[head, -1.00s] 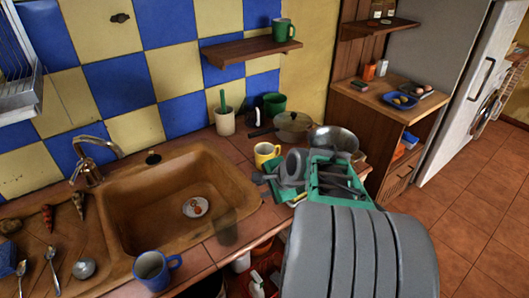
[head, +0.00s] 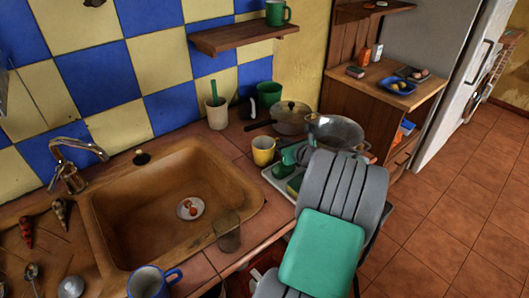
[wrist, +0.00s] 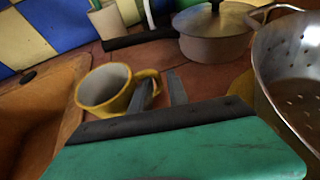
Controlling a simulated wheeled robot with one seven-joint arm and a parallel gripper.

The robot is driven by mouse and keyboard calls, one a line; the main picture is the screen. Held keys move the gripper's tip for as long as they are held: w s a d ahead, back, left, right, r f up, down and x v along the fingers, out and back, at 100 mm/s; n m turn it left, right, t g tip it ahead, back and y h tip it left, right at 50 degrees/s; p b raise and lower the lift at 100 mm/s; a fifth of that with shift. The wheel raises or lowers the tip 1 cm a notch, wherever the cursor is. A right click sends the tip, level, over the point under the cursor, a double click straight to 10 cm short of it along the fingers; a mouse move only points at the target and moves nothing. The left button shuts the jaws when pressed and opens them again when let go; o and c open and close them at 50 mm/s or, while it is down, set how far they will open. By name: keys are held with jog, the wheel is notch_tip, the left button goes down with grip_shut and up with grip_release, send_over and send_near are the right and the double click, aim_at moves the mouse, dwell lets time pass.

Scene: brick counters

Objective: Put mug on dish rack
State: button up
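A yellow mug (head: 264,150) stands upright on the counter right of the sink; in the wrist view the mug (wrist: 104,88) has its handle toward my fingers. My gripper (wrist: 162,90) is open, its two fingers apart at the handle side; I cannot tell whether they touch it. In the head view my own arm mostly hides the gripper. A blue mug (head: 146,284) stands at the front sink edge. A green mug (head: 276,13) is on the wall shelf. Only a sliver of the metal dish rack (head: 2,98) shows at the left edge.
A lidded pot (head: 290,118) and a metal colander (head: 335,132) stand behind and right of the yellow mug. A pale tray (head: 279,184) lies partly under my arm. A glass (head: 228,232) stands on the front sink rim. The sink (head: 150,215) holds a small plate.

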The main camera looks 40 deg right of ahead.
jog(key=shift+a, duration=0.1)
grip_shut()
dwell(1.3)
